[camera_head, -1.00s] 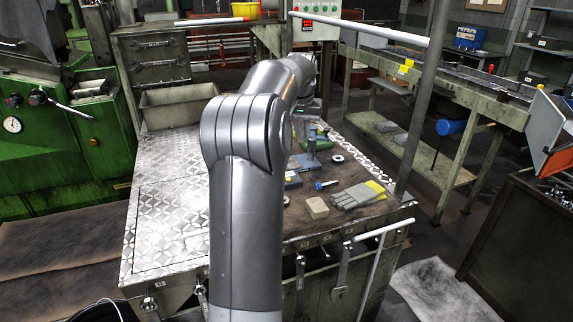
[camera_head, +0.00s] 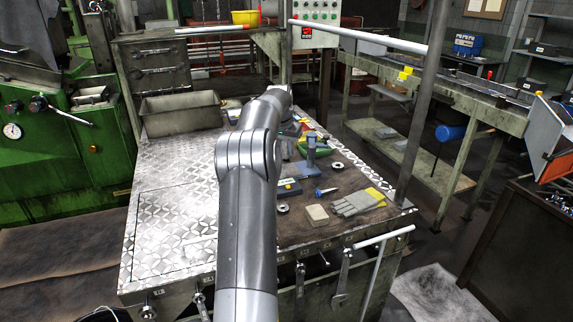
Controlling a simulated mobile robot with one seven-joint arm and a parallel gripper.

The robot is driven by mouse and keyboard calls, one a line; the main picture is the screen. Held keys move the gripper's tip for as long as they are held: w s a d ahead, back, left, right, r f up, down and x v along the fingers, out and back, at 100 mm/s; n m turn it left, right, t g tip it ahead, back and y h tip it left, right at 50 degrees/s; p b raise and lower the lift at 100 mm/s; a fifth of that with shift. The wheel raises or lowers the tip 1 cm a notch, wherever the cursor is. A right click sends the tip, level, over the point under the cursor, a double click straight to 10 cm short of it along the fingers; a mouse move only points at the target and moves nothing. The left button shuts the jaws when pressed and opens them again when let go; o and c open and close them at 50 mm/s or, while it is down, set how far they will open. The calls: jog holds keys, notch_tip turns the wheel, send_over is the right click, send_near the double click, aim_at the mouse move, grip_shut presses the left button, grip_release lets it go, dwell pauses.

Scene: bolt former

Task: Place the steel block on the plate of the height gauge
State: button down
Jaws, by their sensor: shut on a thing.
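My gripper (camera_head: 291,128) is at the far end of my arm, just left of the gauge's top and mostly hidden behind my arm. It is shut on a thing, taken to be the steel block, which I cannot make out. The gauge's plate is too small to tell apart, and I cannot tell the gap between gripper and gauge.
A grey bin (camera_head: 181,113) stands at the back left. The patterned metal benchtop (camera_head: 170,220) at left is clear.

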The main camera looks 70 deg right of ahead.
aim_at(287, 170)
jog(key=shift+f, duration=2.6)
jog(key=c, duration=1.3)
grip_release()
jog(key=shift+f, duration=0.15)
jog(key=v, duration=1.2)
jog(key=shift+a, duration=0.1)
